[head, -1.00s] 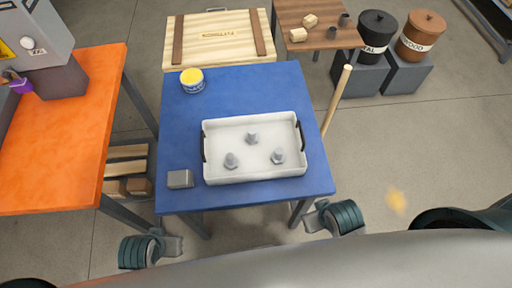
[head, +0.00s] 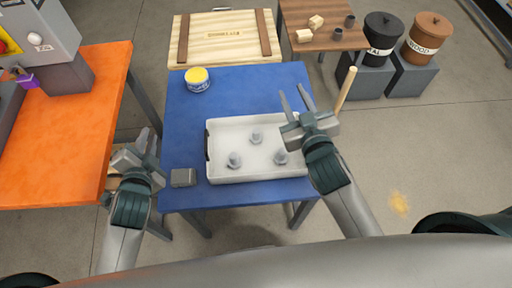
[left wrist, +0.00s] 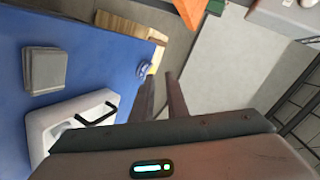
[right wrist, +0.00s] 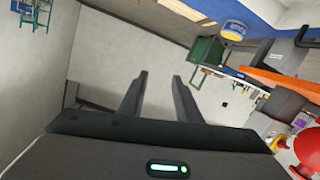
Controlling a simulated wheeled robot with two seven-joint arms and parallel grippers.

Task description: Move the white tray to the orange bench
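The white tray (head: 222,140) lies on the blue table (head: 235,95) with three grey bolt-like pieces in it. Its left black handle shows in the head view, and a handle also shows in the left wrist view (left wrist: 97,108). My right arm hides its right handle. My left gripper (head: 147,141) is open and empty, left of the blue table's edge and apart from the tray. My right gripper (head: 294,93) is open and empty over the tray's far right corner; both its fingers show in the right wrist view (right wrist: 157,85). The orange bench (head: 60,135) stands at the left.
A grey block (head: 183,177) sits left of the tray. A yellow-lidded tin (head: 197,80) stands at the back. A grey machine (head: 45,35) occupies the orange bench's far end. A floor gap separates bench and table.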

